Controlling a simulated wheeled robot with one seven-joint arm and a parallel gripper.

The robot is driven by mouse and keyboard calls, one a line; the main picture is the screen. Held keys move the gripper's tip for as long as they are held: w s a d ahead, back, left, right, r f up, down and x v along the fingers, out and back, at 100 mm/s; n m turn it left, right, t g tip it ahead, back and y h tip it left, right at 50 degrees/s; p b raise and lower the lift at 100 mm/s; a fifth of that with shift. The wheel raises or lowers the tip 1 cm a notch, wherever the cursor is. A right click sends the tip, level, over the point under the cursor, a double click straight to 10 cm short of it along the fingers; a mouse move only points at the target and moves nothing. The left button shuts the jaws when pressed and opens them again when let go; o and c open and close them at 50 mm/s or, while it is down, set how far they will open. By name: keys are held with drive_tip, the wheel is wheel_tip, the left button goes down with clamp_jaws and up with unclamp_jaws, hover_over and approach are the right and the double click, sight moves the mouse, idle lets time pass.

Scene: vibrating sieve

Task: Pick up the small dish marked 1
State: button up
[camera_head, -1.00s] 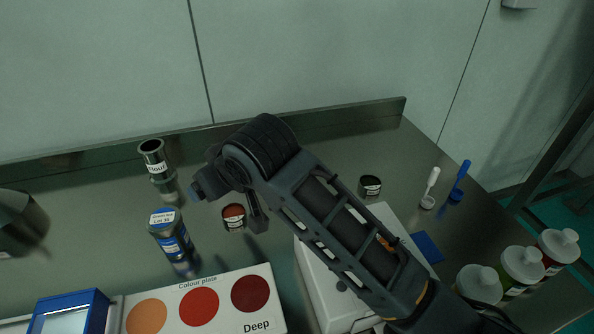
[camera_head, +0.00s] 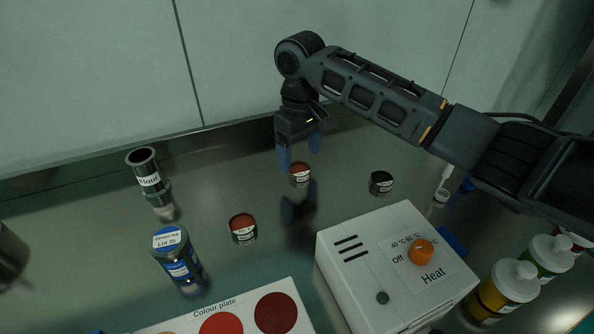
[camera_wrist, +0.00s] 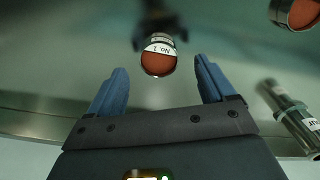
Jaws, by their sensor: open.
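The small dish marked 1 (camera_head: 300,174) is a dark round cup with red-orange contents and a white label, on the metal bench just below my gripper (camera_head: 299,158). In the wrist view the dish (camera_wrist: 158,64) shows its label "No. 1" upside down, centred between the two blue fingers and slightly beyond their tips. My gripper (camera_wrist: 161,70) is open and empty, fingers pointing down, apart from the dish.
Another red-filled dish (camera_head: 243,228) stands to the left and a dark dish (camera_head: 381,183) to the right. The flour jar (camera_head: 147,172), green tea jar (camera_head: 177,256), white heater box (camera_head: 395,270) and colour plate (camera_head: 240,312) stand around. A low back ledge (camera_head: 90,162) runs behind.

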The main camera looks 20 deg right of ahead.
sight(300, 164)
drive_tip(key=f, duration=0.4)
drive_tip(key=shift+w, duration=0.2)
drive_tip(key=shift+c, duration=0.2)
drive_tip(key=c, duration=1)
